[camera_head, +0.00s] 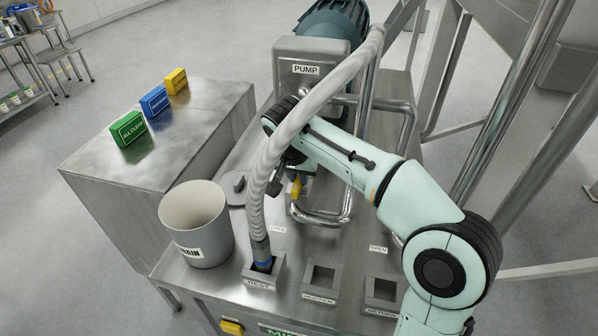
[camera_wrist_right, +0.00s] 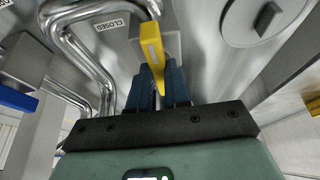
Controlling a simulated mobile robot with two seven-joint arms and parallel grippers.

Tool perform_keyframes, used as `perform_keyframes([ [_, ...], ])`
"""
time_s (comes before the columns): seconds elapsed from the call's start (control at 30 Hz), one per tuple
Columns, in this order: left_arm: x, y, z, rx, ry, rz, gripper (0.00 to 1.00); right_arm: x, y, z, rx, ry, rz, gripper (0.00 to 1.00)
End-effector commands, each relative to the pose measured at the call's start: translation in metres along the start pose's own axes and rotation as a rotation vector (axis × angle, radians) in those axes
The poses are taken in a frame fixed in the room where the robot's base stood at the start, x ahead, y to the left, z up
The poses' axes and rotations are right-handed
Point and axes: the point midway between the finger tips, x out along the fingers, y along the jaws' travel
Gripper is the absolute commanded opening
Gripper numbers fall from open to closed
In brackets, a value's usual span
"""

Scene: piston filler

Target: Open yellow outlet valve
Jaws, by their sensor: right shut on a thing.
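The yellow outlet valve handle (camera_head: 296,187) shows beside the bent steel pipes below the pump, partly hidden by my right arm and the hose. In the right wrist view the yellow handle (camera_wrist_right: 152,45) lies between the dark blue fingers of my right gripper (camera_wrist_right: 160,85), which is shut on it. In the head view my right gripper (camera_head: 284,182) is mostly hidden behind the grey hose. A CLOSED label (camera_wrist_right: 109,25) sits next to the handle in the right wrist view. My left gripper is not in view.
A ribbed hose (camera_head: 264,175) arches from the pump (camera_head: 312,75) down to a REST socket (camera_head: 262,278). A drain bucket (camera_head: 194,218) stands to the left. HOPPER (camera_head: 318,284) and RETURN (camera_head: 382,290) sockets are empty. Green, blue and yellow blocks (camera_head: 154,101) stand on the side table.

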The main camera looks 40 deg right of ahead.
Motion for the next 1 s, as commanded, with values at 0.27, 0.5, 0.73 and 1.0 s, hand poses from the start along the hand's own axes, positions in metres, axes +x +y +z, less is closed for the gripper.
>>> perform_keyframes([
  [0.27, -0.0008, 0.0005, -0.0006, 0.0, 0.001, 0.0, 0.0, -0.0003, -0.0003, -0.0001, 0.018, 0.0, 0.005, 0.0],
  [0.5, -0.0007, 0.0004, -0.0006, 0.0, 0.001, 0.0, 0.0, -0.0002, -0.0002, 0.0, 0.019, 0.0, 0.005, 0.0],
  [0.73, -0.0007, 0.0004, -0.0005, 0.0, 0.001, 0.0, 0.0, 0.0, -0.0001, 0.0, 0.017, 0.0, 0.005, 0.43],
  [1.0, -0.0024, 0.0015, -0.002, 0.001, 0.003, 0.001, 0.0, -0.0095, -0.0008, -0.0006, 0.016, 0.001, 0.003, 0.43],
])
